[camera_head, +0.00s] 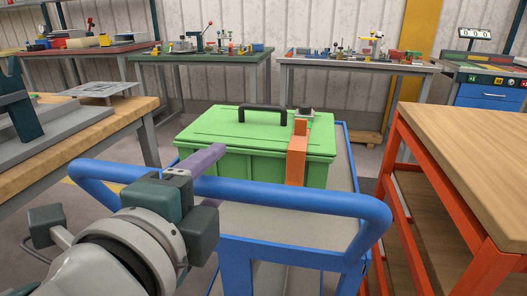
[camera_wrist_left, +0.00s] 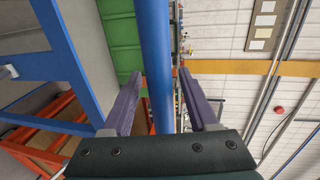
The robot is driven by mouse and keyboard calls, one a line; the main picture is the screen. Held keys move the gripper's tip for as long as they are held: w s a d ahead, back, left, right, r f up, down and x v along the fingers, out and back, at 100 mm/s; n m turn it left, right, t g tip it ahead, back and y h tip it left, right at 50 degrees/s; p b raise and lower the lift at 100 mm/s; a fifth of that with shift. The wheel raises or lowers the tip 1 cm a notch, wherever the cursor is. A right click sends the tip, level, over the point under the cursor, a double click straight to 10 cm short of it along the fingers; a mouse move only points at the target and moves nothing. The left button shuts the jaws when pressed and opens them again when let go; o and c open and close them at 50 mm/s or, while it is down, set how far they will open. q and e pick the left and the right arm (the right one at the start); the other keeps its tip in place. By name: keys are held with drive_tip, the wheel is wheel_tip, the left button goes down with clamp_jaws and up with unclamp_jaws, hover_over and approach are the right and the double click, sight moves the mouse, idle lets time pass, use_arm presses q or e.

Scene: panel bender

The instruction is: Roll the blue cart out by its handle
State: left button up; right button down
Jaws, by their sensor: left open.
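The blue cart's handle (camera_head: 235,190) is a thick rounded bar across the near end of the cart. The cart's deck (camera_head: 343,175) carries a green lidded box (camera_head: 215,140) with a black grip on top. My left gripper (camera_head: 214,178) is at the left part of the handle, with one purple finger above the bar and the other partly hidden behind it. In the left wrist view the handle (camera_wrist_left: 155,50) runs between the two parted fingers, and my left gripper (camera_wrist_left: 160,82) is open. My right gripper is in neither view.
An orange-framed wooden table (camera_head: 465,145) stands close on the cart's right. A wooden bench (camera_head: 70,145) with grey metal parts is on the left. Tables with small items (camera_head: 200,58) line the back wall. An orange upright piece (camera_head: 297,155) stands at the box's front right.

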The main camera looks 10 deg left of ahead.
use_arm(q)
drive_tip(key=shift+w+f, duration=0.1)
drive_tip(key=shift+w, duration=0.45)
clamp_jaws()
idle(1.1)
